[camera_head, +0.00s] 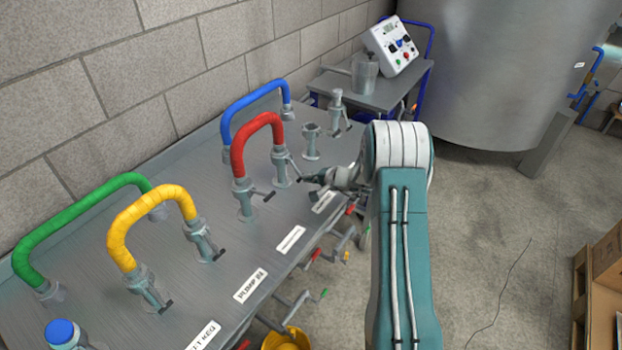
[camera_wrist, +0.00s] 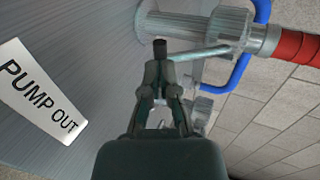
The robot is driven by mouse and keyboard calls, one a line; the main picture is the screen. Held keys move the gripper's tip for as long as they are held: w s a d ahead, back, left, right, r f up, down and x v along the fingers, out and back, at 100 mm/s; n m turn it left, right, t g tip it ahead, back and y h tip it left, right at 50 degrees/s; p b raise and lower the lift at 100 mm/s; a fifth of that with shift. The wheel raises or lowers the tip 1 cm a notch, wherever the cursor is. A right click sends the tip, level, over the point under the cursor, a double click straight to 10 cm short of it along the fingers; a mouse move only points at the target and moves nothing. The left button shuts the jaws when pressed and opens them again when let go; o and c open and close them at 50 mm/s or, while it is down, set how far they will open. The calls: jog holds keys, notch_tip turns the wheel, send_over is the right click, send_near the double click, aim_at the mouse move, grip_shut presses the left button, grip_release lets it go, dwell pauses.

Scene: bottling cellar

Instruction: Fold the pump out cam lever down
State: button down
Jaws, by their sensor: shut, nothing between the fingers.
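The cam lever is a thin pale bar with a dark tip. In the wrist view the lever (camera_wrist: 205,52) leaves the grey coupling (camera_wrist: 205,22) near the red hose (camera_wrist: 295,45) and runs beside it toward the bench, standing a little apart. My gripper (camera_wrist: 161,66) is shut and empty, its fingertips at the lever's dark tip; whether they touch is unclear. A "PUMP OUT" label (camera_wrist: 42,92) lies at the left. In the head view my gripper (camera_head: 303,179) is beside the far coupling (camera_head: 281,165) of the red hose (camera_head: 258,130); the lever's end is hard to separate from the fingers.
The steel bench (camera_head: 185,285) also carries a yellow hose (camera_head: 140,215), a green hose (camera_head: 75,215) and a blue hose (camera_head: 250,105). Handled valves (camera_head: 300,300) stick out below its front edge. A cart (camera_head: 395,85) and a tank (camera_head: 500,70) stand behind.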

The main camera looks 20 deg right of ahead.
jog(key=shift+f, duration=0.1)
jog(key=shift+w+a+f+t+y, duration=0.2)
jog(key=shift+f+t+y, duration=0.2)
jog(key=shift+f+t, duration=0.1)
jog(key=shift+w+a+f, duration=0.2)
jog(key=shift+w+f, duration=0.15)
jog(key=shift+w, duration=0.05)
